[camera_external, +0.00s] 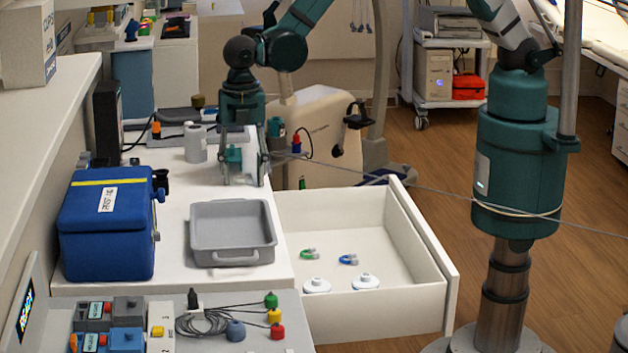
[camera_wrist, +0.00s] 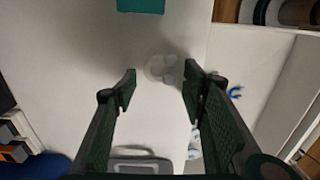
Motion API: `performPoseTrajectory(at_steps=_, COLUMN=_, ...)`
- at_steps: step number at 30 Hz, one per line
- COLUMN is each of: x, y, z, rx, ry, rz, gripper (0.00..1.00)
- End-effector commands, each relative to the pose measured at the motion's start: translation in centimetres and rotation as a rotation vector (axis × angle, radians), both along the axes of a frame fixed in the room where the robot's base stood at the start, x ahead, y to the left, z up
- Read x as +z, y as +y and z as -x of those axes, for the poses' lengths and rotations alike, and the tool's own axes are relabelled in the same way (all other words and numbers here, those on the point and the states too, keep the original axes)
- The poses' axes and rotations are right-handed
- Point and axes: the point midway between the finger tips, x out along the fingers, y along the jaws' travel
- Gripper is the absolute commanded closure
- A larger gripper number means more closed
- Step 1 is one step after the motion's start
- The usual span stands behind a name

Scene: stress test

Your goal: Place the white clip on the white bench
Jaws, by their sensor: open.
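The white clip (camera_wrist: 157,68), a pale ring shape with greyish ends, lies on the white bench (camera_wrist: 75,60) in the wrist view. It sits just beyond the gap between my fingertips. My gripper (camera_wrist: 160,78) is open, with nothing between its fingers. In the external view my gripper (camera_external: 244,183) points down, low over the white bench (camera_external: 172,215), behind the grey tray. I cannot make out the white clip in the external view. Whether the fingertips touch the bench is unclear.
A grey tray (camera_external: 232,254) stands in front of my gripper, with a blue box (camera_external: 107,238) to its left. An open drawer (camera_external: 392,298) to the right holds a green clip (camera_external: 309,254), a blue clip (camera_external: 348,259) and two white round pieces. A teal object (camera_wrist: 140,5) stands beyond the clip.

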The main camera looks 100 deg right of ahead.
Motion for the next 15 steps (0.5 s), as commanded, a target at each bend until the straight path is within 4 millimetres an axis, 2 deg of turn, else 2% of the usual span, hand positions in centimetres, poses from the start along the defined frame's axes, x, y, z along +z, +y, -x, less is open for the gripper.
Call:
performPoseTrajectory(at_steps=8, x=0.6, y=0.0, z=0.0, rx=0.000, ry=0.000, rz=0.000, gripper=0.58)
performPoseTrajectory(at_steps=15, x=3.1, y=0.0, z=0.0, rx=0.000, ry=0.000, rz=0.000, gripper=0.58)
